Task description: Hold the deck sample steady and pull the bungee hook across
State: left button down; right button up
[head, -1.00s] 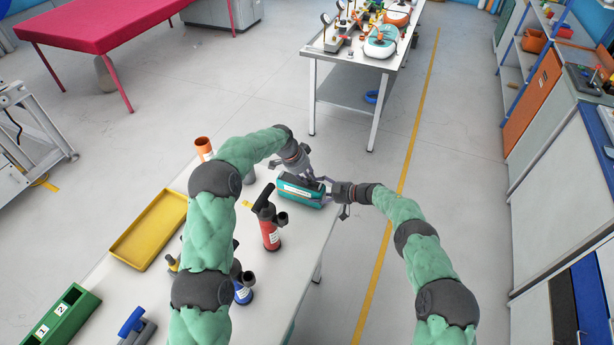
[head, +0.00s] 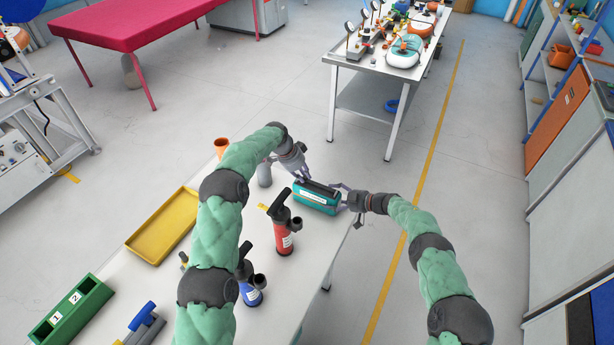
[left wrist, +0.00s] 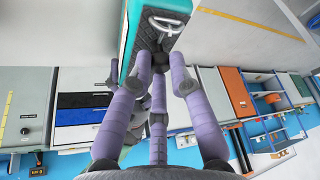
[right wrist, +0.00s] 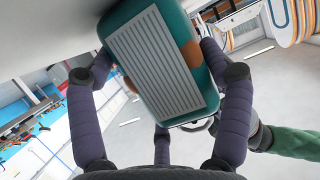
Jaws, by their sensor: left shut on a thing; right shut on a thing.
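The deck sample (head: 316,203) is a teal block with a dark top and a pale label, near the table's far right corner. My right gripper (head: 345,200) is shut on it from the right. In the right wrist view, its fingers flank the sample's ribbed pale underside (right wrist: 155,65). My left gripper (head: 306,178) is at the sample's upper left end, its fingers drawn together over the dark top. In the left wrist view, a small silver looped piece (left wrist: 168,22) shows just beyond the fingertips. The bungee hook is mostly hidden between those fingers.
The white table (head: 292,262) holds a red pump (head: 283,238), a blue pump (head: 250,292), a yellow tray (head: 160,232), an orange cup (head: 221,146) and a green numbered box (head: 70,308). Open floor lies right of the table.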

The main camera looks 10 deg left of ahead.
pick_arm(q)
jog(key=shift+a, duration=0.15)
pick_arm(e)
jog(key=shift+s, duration=0.1)
pick_arm(q)
jog(key=c, duration=1.1)
grip_release()
jog(key=shift+c, duration=0.2)
pick_arm(e)
jog(key=shift+f, duration=0.1)
pick_arm(q)
jog(key=v, duration=1.2)
pick_arm(e)
jog(key=o, duration=1.2)
